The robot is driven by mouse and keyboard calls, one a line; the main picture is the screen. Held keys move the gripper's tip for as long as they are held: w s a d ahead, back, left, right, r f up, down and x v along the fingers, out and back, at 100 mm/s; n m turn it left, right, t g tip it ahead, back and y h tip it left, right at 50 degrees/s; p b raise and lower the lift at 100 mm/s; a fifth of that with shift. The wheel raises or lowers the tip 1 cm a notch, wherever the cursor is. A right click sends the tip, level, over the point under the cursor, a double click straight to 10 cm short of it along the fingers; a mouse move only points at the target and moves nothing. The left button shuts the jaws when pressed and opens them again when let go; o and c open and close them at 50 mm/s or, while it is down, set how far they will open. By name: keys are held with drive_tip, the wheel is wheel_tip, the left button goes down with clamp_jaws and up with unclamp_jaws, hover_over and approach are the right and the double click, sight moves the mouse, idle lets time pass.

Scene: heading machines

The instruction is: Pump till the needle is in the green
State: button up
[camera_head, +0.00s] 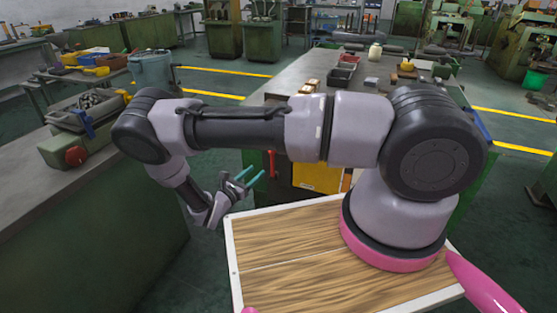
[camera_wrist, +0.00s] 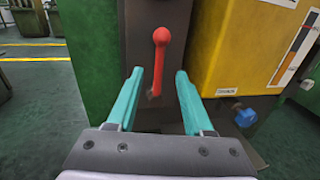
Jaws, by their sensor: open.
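A red pump lever (camera_wrist: 160,55) with a round knob stands upright on a dark plate on the green cabinet's side. It also shows in the head view (camera_head: 271,163). My gripper (camera_wrist: 158,75) is open, its two teal fingers pointing at the lever, one on each side of its lower part in the picture. Whether they reach it in depth I cannot tell. In the head view my gripper (camera_head: 256,174) hangs left of the lever, apparently short of it. A yellow tank (camera_wrist: 228,50) sits to the right. A strip gauge (camera_wrist: 296,50) with coloured bands is on it; its needle cannot be made out.
A blue knob (camera_wrist: 245,117) sits low under the yellow tank, right of my fingers. The green cabinet (camera_wrist: 93,50) borders the lever on the left. A long bench (camera_head: 60,200) stands at the left. The floor between is clear.

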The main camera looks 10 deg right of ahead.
sight(273, 166)
drive_tip(key=x, duration=1)
drive_tip(key=shift+w+d, duration=0.15)
drive_tip(key=shift+d, duration=0.05)
drive_tip(key=shift+c, duration=0.3)
clamp_jaws()
idle(0.8)
